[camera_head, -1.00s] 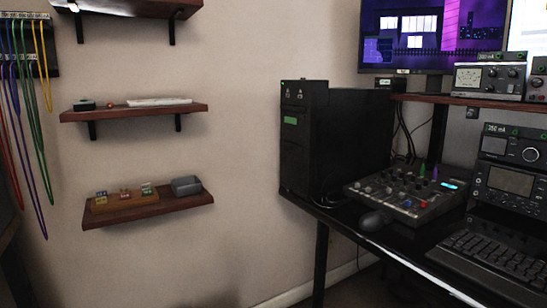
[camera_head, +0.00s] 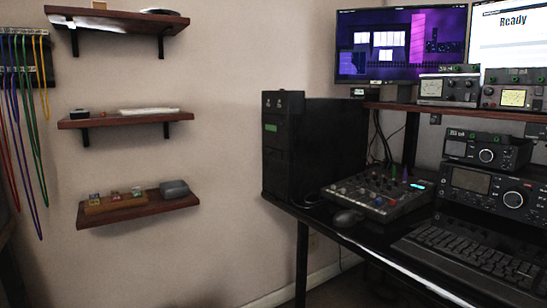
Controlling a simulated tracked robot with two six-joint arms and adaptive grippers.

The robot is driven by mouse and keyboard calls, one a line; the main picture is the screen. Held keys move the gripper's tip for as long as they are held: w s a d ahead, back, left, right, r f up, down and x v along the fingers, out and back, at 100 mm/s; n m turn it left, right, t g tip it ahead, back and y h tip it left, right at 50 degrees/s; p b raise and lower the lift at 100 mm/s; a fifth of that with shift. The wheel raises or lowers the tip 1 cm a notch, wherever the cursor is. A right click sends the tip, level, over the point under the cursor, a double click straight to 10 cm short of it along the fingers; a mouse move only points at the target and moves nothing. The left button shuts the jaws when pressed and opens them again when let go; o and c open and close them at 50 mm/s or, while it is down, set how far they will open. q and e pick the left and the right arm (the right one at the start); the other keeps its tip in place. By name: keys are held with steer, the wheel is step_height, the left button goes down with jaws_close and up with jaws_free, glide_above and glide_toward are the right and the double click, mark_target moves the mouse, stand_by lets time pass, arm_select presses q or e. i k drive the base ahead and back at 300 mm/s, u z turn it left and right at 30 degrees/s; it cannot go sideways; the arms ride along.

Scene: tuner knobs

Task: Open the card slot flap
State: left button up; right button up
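No card slot flap can be made out clearly at this distance. A black tower case (camera_head: 318,150) stands on the left end of the desk, with a small green panel (camera_head: 271,128) on its narrow front. Several small card-like pieces stand in a wooden holder (camera_head: 116,204) on the lowest wall shelf (camera_head: 150,210), beside a grey box (camera_head: 174,189). Neither of my grippers is in view.
The black desk (camera_head: 350,236) carries a mixer with knobs (camera_head: 377,195), a mouse (camera_head: 347,218), a keyboard (camera_head: 470,262) and radio units (camera_head: 487,150). Two monitors (camera_head: 400,45) are above. Coloured cables (camera_head: 30,120) hang at left. Open wall lies between shelves and desk.

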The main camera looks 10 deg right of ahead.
mark_target(272, 153)
steer(key=i, duration=0.9)
steer(key=u, duration=0.05)
